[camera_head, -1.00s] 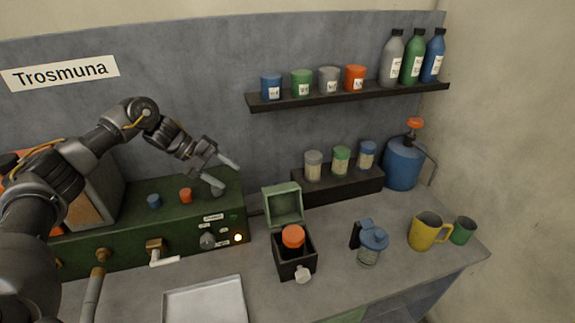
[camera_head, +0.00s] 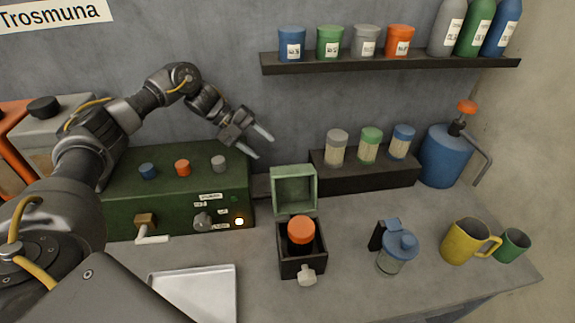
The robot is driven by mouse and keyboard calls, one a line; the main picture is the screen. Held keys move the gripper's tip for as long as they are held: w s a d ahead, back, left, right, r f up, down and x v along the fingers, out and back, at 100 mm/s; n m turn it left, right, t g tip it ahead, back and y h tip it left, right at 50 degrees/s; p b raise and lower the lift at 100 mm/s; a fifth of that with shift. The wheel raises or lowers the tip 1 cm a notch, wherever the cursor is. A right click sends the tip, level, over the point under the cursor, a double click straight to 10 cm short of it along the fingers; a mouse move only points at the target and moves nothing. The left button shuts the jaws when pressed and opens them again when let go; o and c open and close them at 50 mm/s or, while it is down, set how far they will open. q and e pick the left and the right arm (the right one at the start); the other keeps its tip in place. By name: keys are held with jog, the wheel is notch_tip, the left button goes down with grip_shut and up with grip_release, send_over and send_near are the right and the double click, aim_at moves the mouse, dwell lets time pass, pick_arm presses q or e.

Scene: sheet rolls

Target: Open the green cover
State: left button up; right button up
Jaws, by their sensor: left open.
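The green cover (camera_head: 294,188) stands upright at the back of a small black box (camera_head: 302,262), swung open. The box holds an orange-topped button (camera_head: 301,231), which is uncovered, and a pale knob (camera_head: 307,275) sticks out at its front. My left gripper (camera_head: 263,147) is open and empty, up and to the left of the cover, above the right end of the green machine. Its fingers appear apart from the cover. My right gripper is not in view.
The green machine (camera_head: 185,210) with knobs and a tap stands left of the box. A metal tray (camera_head: 195,295) lies in front. A blue-lidded jar (camera_head: 395,252), yellow mug (camera_head: 467,243) and green cup (camera_head: 512,245) stand right. A shelf (camera_head: 390,62) hangs above.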

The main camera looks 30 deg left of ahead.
aim_at(292, 186)
pick_arm(q)
jog(key=shift+p+x, duration=1.75)
jog(key=shift+x, duration=3.4)
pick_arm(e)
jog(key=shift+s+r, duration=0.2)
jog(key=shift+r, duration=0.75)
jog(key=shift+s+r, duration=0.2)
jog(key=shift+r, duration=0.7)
pick_arm(q)
jog(key=shift+f, duration=0.1)
grip_shut()
